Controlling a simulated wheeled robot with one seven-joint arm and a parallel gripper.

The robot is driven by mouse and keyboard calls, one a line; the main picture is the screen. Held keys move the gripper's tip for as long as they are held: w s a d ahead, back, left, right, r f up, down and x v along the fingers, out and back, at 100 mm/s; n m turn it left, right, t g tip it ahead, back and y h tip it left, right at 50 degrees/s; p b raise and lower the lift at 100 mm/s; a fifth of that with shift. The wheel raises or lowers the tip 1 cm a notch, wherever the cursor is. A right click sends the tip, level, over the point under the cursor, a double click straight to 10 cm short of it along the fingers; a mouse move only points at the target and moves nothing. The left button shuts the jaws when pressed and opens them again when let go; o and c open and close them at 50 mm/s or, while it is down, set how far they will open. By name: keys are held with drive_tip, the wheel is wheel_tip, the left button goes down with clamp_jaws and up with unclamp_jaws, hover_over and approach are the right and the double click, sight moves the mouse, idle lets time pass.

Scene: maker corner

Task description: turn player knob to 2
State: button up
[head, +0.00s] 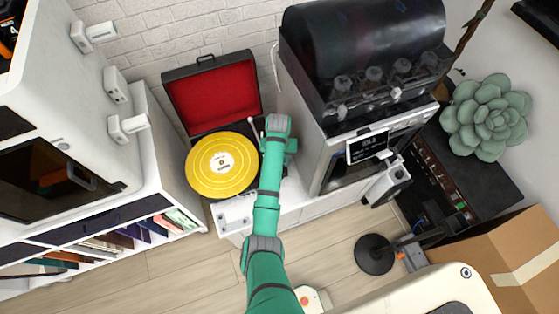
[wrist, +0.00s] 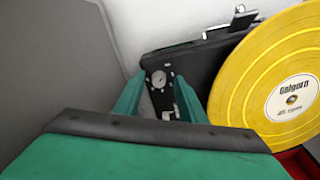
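The record player (head: 212,100) stands open at the back, with a red-lined lid and a yellow record (head: 222,164) on it. My gripper (head: 278,125) is over the player's right side, beside the record, and hides the controls there in the head view. In the wrist view, the player's dark deck (wrist: 205,62) shows ahead, with the yellow record (wrist: 283,85) at right. My gripper (wrist: 160,78) is open, its two green fingers apart. A small round pale dial, seemingly the player knob (wrist: 158,79), shows between the fingertips. I cannot tell contact or its setting.
A tall machine with a dark cover (head: 365,45) stands close to the right of my arm. A white shelf unit (head: 160,165) with books is at left. A light wall is behind the player. Open wooden floor (head: 180,270) lies in front.

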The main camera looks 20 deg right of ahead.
drive_tip(key=shift+d, duration=0.1)
clamp_jaws()
